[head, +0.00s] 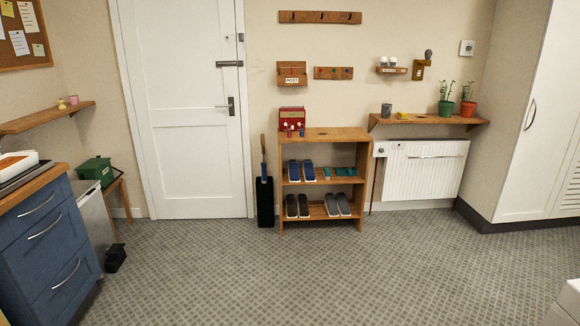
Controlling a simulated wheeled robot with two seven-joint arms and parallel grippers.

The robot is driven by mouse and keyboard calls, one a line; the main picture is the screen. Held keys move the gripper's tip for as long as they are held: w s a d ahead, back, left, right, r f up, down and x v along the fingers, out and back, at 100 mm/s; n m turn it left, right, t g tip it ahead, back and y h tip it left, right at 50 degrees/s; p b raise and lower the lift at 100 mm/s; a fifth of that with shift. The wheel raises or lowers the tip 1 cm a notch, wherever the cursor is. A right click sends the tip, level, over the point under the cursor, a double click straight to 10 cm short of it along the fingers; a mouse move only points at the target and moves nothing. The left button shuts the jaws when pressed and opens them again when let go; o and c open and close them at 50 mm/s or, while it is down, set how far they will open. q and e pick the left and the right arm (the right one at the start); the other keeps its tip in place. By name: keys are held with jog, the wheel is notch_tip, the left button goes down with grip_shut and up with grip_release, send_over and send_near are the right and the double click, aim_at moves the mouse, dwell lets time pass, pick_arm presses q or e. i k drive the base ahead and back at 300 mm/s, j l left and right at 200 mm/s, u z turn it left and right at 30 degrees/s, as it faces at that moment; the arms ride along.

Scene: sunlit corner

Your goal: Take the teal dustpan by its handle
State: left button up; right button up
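Neither of my grippers is in view.
The wooden rack (323,134) stands against the wall, with a red box (292,119) on top and shoes on its shelves. A black umbrella stand (264,201) is left of it, a white radiator (425,174) right. The patterned floor (300,270) in front is clear. Blue drawers (48,245) stand left.

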aim_at(339, 172)
jog(key=i+z, duration=0.1)
jog(key=i, duration=0.7)
jog(key=i+j+z, duration=0.1)
jog(key=i, duration=0.65)
jog(key=i+j+z, duration=0.15)
jog(key=i, duration=0.65)
jog(key=i+l+z, duration=0.15)
jog(key=i+z, duration=0.15)
jog(key=i, duration=0.95)
jog(key=i+j+z, duration=0.25)
jog(key=i, duration=1)
jog(key=i+l, duration=0.05)
jog(key=l, duration=0.05)
